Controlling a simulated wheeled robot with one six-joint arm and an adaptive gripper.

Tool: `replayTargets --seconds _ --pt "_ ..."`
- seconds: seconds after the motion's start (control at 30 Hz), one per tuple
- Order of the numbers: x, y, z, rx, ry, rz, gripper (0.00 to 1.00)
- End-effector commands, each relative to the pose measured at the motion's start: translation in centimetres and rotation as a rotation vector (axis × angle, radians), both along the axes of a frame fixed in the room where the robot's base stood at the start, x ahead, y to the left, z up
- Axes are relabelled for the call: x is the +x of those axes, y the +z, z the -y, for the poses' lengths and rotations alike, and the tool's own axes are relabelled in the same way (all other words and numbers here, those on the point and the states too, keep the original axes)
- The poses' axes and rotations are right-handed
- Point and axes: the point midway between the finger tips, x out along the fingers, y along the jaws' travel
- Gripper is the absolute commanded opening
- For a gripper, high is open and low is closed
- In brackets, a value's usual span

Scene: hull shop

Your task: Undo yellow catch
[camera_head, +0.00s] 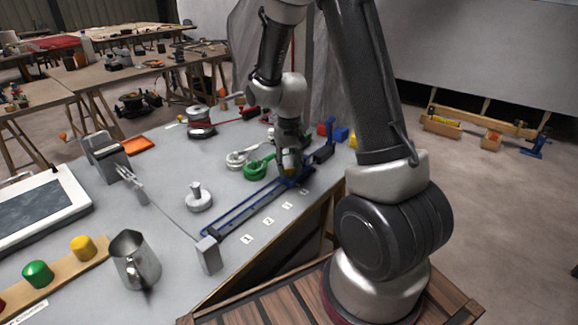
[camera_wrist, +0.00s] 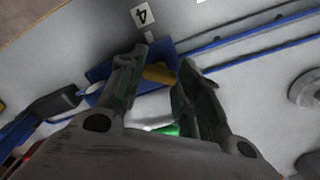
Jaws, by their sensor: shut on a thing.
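The yellow catch (camera_wrist: 160,73) shows in the wrist view as a small yellow piece on a blue block, beside the card marked 4 (camera_wrist: 143,15). My gripper (camera_wrist: 163,62) has one finger on each side of it and is shut on it; the fingers hide part of the catch. In the head view my gripper (camera_head: 289,160) points down at the far end of the long blue rail (camera_head: 240,208), where only a bit of yellow shows under the fingers.
Close to my gripper lie a green ring-shaped thing (camera_head: 258,168) and a pale coiled piece (camera_head: 240,157). A grey knobbed disc (camera_head: 199,200), a metal jug (camera_head: 134,262) and a grey block (camera_head: 208,254) stand on the bench. Blue and red pieces (camera_head: 327,130) lie beyond the rail.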

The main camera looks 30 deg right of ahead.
Motion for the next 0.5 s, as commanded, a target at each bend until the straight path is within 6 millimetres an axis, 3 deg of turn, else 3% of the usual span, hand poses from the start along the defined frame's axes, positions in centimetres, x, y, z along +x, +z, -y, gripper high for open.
replayTargets --seconds 0.5 --pt "0.06 0.05 0.01 0.000 0.456 0.002 0.10"
